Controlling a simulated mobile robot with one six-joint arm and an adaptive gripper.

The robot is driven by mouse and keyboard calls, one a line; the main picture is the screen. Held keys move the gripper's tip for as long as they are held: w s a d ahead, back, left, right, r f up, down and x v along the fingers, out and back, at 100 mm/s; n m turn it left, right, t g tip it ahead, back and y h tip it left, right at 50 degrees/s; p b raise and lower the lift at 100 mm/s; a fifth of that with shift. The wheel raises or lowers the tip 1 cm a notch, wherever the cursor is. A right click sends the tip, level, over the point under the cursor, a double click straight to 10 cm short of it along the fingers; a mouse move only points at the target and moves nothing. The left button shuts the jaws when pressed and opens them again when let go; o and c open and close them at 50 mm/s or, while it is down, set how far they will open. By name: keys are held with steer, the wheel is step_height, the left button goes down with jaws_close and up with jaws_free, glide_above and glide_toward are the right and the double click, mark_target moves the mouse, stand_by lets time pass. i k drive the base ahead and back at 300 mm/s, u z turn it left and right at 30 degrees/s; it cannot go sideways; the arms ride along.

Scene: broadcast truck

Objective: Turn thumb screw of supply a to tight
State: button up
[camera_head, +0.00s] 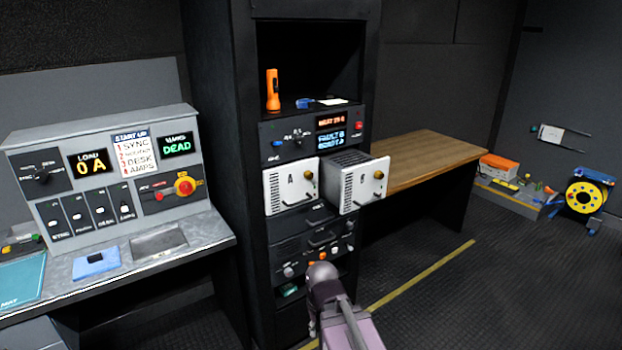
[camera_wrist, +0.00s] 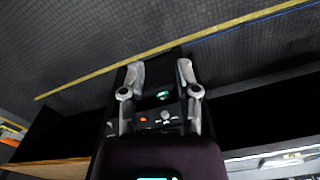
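Supply A (camera_head: 290,190) is a white-faced module marked A, sitting in the middle of the black rack. Its thumb screw (camera_head: 309,175) is a small brass-coloured knob at the right of its face; I cannot tell how tight it is. Supply B (camera_head: 361,188), beside it on the right, sticks well out of the rack and has a similar knob (camera_head: 378,175). My gripper (camera_wrist: 158,72) shows in the wrist view with its two fingers spread and nothing between them. It is apart from supply A's screw. The head view shows part of my arm low in front of the rack.
A panel with an orange button (camera_wrist: 144,117) and knobs shows beyond my fingers in the wrist view. Above the supplies are a display panel (camera_head: 331,122) and a shelf with an orange flashlight (camera_head: 272,90). A control desk (camera_head: 208,230) stands left, a wooden bench (camera_head: 425,155) right.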

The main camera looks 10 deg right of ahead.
mark_target(308, 175)
steer(key=k, duration=1.3)
steer(key=z, duration=0.55)
steer(key=i, duration=1.65)
steer(key=u, duration=0.6)
